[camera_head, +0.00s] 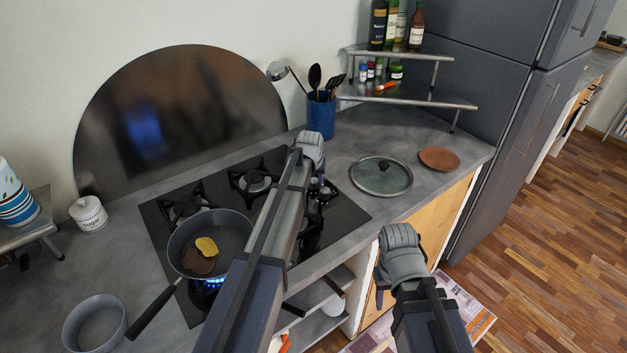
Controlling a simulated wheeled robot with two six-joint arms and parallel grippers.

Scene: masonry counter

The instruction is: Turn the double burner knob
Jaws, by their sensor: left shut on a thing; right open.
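The black gas cooktop (165,225) is set into the grey counter, with several burners. Small dark knobs (322,190) sit along its right part, partly hidden by my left arm. My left gripper (316,182) reaches over the cooktop and is shut on a knob there; its fingertips and the knob are hard to make out. My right gripper (388,285) is open and empty, in front of the counter's wooden cabinet; its fingers are mostly hidden. Blue flames (210,283) show under a frying pan (210,240) on the front left burner.
The pan holds yellow and brown food, its handle pointing to the front left. A glass lid (381,177) and brown plate (438,159) lie right of the cooktop. A blue utensil holder (320,118) stands behind. A grey bowl (95,322) sits at front left.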

